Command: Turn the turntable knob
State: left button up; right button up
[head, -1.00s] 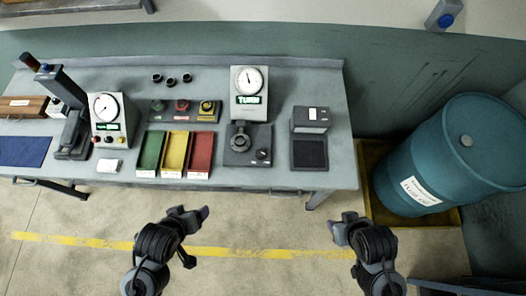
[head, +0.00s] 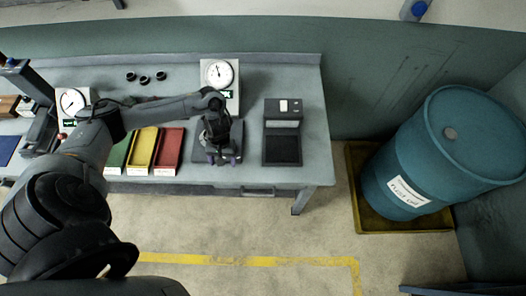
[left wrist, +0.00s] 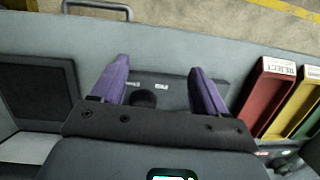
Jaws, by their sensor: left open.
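The turntable unit, a dark base plate (head: 202,155) below a white gauge box (head: 219,74), stands on the bench in the head view. My left gripper (head: 224,160) is over this plate and hides most of it, including the knob. In the left wrist view, the purple fingers of my left gripper (left wrist: 160,72) are spread wide and empty. A small dark round knob (left wrist: 145,98) shows on the plate between them, closer to the left finger. I cannot tell how high the fingers are above it. My right gripper is out of view.
Red (head: 168,152) and yellow (head: 142,150) trays lie left of the plate. A box with a black pad (head: 283,150) stands to its right. The floor before the bench is clear.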

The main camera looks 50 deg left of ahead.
pick_arm(q)
jog(key=w+a+r+t+y, duration=0.1)
jog(key=w+a+r+t, duration=0.1)
jog(key=w+a+r, duration=0.35)
jog(key=f, duration=0.3)
jog(key=w+f+b, duration=0.1)
jog(key=f, duration=0.3)
jog(key=f+b, duration=0.1)
jog(key=f, duration=0.3)
jog(key=shift+w+f, duration=0.1)
jog(key=shift+w, duration=0.15)
jog(key=c, duration=1.1)
jog(key=shift+o, duration=0.2)
